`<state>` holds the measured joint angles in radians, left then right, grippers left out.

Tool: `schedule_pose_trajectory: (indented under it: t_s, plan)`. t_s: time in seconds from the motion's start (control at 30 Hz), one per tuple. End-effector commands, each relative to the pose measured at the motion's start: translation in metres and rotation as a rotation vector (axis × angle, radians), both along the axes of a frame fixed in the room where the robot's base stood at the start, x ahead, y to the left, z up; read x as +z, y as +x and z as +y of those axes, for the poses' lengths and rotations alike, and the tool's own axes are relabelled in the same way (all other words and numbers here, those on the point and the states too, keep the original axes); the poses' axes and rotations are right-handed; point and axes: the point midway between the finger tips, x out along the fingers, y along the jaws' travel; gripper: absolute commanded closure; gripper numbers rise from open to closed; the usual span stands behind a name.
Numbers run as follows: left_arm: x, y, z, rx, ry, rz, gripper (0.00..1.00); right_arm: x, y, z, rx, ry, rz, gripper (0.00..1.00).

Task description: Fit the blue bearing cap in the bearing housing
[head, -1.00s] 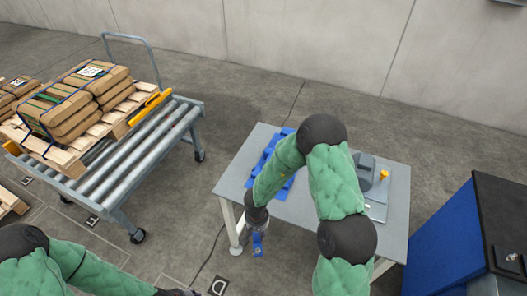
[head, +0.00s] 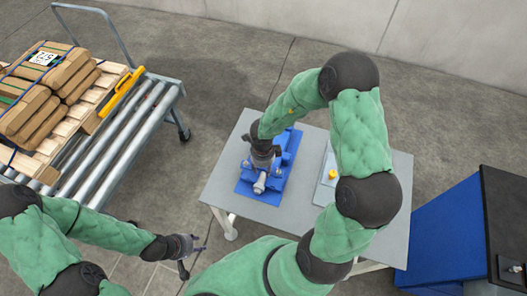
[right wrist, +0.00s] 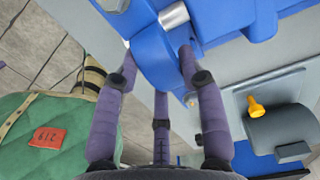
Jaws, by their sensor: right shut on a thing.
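The blue bearing housing (head: 283,163) sits on the table, with a silver shaft (head: 260,186) pointing toward me. My right gripper (head: 262,163) points down over the housing and mostly hides what it holds there. In the right wrist view, my right gripper (right wrist: 158,62) is shut on the blue bearing cap (right wrist: 154,66), a curved blue piece between its purple fingers. The silver shaft end (right wrist: 173,16) shows close to the cap's upper edge. I cannot tell whether the cap touches the housing. My left gripper (head: 190,254) is off the table, with its fingers spread and empty.
A grey block with a yellow knob (head: 332,174) stands on a plate at the table's right. The grey table (head: 390,218) is bare at its right front. A blue cabinet (head: 440,232) stands to the right. A roller cart (head: 130,125) with stacked sacks stands left.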

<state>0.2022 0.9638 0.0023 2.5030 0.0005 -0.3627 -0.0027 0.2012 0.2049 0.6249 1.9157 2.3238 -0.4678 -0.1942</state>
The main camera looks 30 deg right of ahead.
Motion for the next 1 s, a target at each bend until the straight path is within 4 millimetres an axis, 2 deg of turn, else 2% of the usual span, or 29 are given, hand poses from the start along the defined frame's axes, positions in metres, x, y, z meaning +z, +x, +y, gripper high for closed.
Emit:
schedule_pose_trajectory:
  t_s: [0.27,1.0]
  plan:
    - [-0.008,-0.001,0.0,0.001,0.0,0.001,0.6,-0.004,-0.001,-0.001,-0.065,0.0,0.0,1.0]
    - [-0.068,0.0,0.0,0.0,0.0,0.001,0.6,-0.046,0.0,-0.001,-0.06,0.001,-0.002,1.0]
